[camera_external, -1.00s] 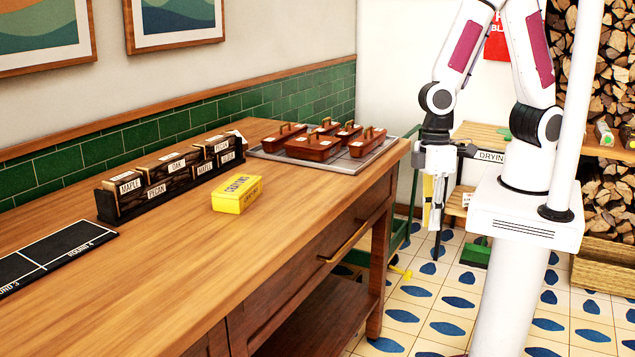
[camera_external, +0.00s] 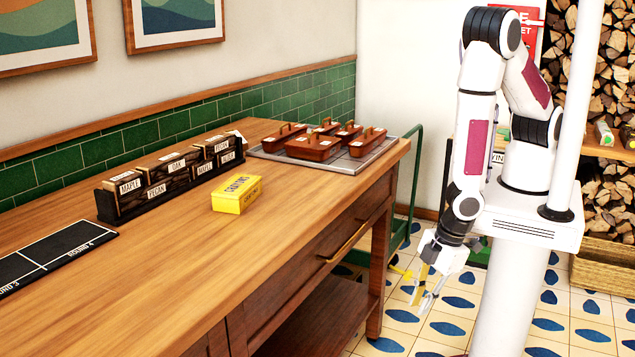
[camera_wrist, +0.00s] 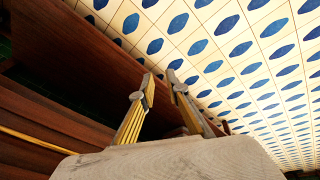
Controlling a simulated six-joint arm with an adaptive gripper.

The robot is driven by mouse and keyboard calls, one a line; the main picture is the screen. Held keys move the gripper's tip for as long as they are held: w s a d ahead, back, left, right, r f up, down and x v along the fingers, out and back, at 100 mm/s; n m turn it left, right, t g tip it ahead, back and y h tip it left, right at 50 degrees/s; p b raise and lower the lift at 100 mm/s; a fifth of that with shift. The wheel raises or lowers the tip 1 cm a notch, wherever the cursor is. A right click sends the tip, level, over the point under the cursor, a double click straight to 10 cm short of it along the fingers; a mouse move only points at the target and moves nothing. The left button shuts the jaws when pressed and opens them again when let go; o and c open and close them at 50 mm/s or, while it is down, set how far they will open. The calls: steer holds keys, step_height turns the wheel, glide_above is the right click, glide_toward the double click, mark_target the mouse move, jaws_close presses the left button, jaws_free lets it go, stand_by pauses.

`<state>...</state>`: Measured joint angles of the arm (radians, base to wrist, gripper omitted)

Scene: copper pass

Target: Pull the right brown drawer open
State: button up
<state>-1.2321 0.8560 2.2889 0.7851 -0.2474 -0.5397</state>
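The right brown drawer (camera_external: 318,262) is in the front of the wooden bench, below the top, and looks flush with it. Its brass bar handle (camera_external: 343,243) runs along the drawer front. In the wrist view a brass bar, seemingly this handle (camera_wrist: 35,142), lies at the lower left, beside reddish-brown wood. My gripper (camera_external: 428,292) hangs to the right of the bench, in front of and apart from the handle, tilted downward. In the wrist view my gripper (camera_wrist: 161,82) shows two fingers apart with nothing between them.
The bench top (camera_external: 190,290) holds a yellow box (camera_external: 237,194), a rack of labelled wood blocks (camera_external: 175,178) and a tray (camera_external: 374,157) with several brown lidded pieces. A bench leg (camera_external: 377,270) stands right of the drawer.

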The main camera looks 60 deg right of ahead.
step_height(320, 180, down, 4)
steer(key=w+d+f+n+t, duration=0.1)
steer(key=w+n+t, duration=0.1)
steer(key=w+t, duration=0.1)
steer(key=n+t+h, duration=0.1)
steer(key=n+t, duration=0.4)
steer(key=t, duration=0.5)
glide_toward(346, 247)
steer(key=r+x, duration=0.1)
steer(key=x, duration=0.2)
steer(key=shift+s+f, duration=0.15)
steer(key=shift+f, duration=0.4)
steer(key=shift+x, duration=3.9)
steer(key=shift+c, duration=0.5)
